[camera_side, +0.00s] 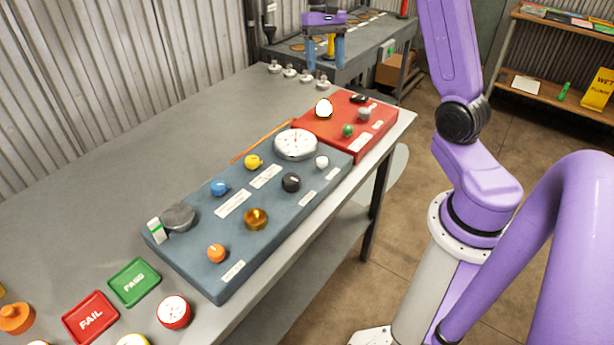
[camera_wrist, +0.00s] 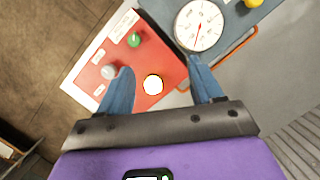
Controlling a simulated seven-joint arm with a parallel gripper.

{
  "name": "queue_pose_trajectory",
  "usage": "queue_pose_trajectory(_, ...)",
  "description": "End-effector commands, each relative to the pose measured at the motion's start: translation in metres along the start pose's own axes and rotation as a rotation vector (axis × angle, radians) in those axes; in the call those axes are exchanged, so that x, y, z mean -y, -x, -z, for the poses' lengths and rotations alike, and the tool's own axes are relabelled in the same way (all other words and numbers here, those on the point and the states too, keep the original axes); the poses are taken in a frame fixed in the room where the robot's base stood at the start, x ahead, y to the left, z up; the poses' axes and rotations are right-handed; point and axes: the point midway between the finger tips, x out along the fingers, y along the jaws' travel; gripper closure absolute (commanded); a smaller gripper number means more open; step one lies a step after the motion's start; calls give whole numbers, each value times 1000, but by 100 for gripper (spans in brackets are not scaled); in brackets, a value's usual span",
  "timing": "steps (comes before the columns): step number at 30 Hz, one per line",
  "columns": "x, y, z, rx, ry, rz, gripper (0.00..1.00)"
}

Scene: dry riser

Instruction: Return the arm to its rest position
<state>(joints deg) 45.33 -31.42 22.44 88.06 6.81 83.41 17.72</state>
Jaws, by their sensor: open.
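My purple arm has its gripper (camera_side: 325,50) raised above the far end of the workbench (camera_side: 140,145). Its two blue fingers are apart with nothing between them. In the wrist view my gripper (camera_wrist: 162,83) points down over the red panel (camera_wrist: 172,73), with a lit white round lamp (camera_wrist: 153,85) seen between the fingers. The red panel (camera_side: 377,132) adjoins the blue-grey panel (camera_side: 190,258), and the lamp (camera_side: 324,108) stands on its left part. My gripper is clear of both panels in the side view.
A white dial gauge (camera_side: 295,144) sits on the blue-grey panel among several coloured knobs. An orange rod (camera_side: 262,141) lies behind it. Green PASS (camera_side: 134,282) and red FAIL (camera_side: 90,317) trays lie at the near end. The bench's left middle is bare. A shelf (camera_side: 540,85) stands right.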

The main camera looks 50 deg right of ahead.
Motion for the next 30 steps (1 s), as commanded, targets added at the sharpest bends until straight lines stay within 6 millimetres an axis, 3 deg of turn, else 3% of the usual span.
queue_pose_trajectory(1, 17, -4, -17, -12, 81, -19, 34)
queue_pose_trajectory(6, 57, -21, -72, -50, 331, -73, 34)
queue_pose_trajectory(13, 84, -50, -152, -98, 678, -134, 34)
queue_pose_trajectory(18, 84, -72, -208, -130, 938, -169, 34)
queue_pose_trajectory(24, 66, -100, -266, -162, 1250, -201, 34)
queue_pose_trajectory(30, 39, -124, -304, -185, 1519, -216, 34)
